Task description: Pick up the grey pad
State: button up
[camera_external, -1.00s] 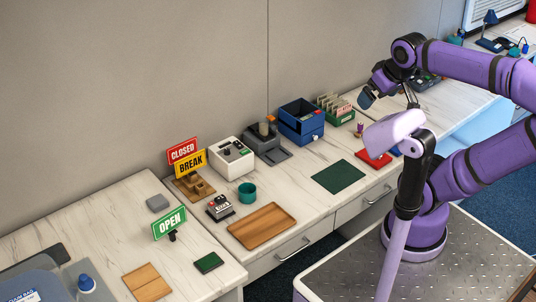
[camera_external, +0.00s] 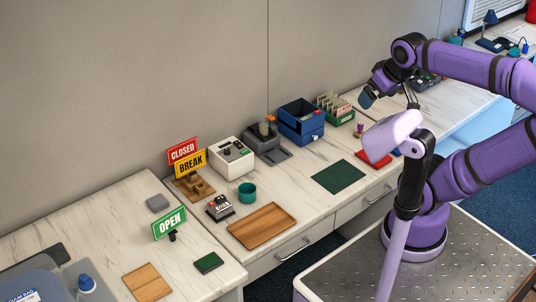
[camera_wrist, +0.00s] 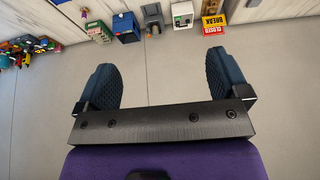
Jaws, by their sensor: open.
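A small grey pad (camera_external: 157,202) with rounded corners lies flat on the left white marble-patterned counter, behind the green OPEN sign. I cannot make it out in the wrist view. My gripper (camera_external: 367,97) is raised above the right part of the counter, far to the right of the pad. In the wrist view my gripper (camera_wrist: 160,65) has its two dark blue ridged fingers wide apart, with nothing between them. The grey wall fills the space between the fingers.
OPEN (camera_external: 169,223), BREAK (camera_external: 190,163) and CLOSED (camera_external: 183,150) signs stand near the pad.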

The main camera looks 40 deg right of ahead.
jog(key=w+a+r+g, duration=0.1)
jog(key=w+a, duration=0.3)
jog(key=w, duration=0.5)
jog(key=w+a+g, duration=0.1)
jog(key=w+a, duration=0.3)
jog(key=w, duration=0.5)
jog(key=w+a+r, duration=0.1)
jog(key=w+a, duration=0.3)
jog(key=w, duration=0.5)
jog(key=g, duration=0.3)
send_over(159, 202)
notch_tip(159, 202, down, 37)
notch_tip(159, 202, down, 10)
jog(key=shift+s+r, duration=0.1)
jog(key=shift+c, duration=0.4)
jog(key=c, duration=0.9)
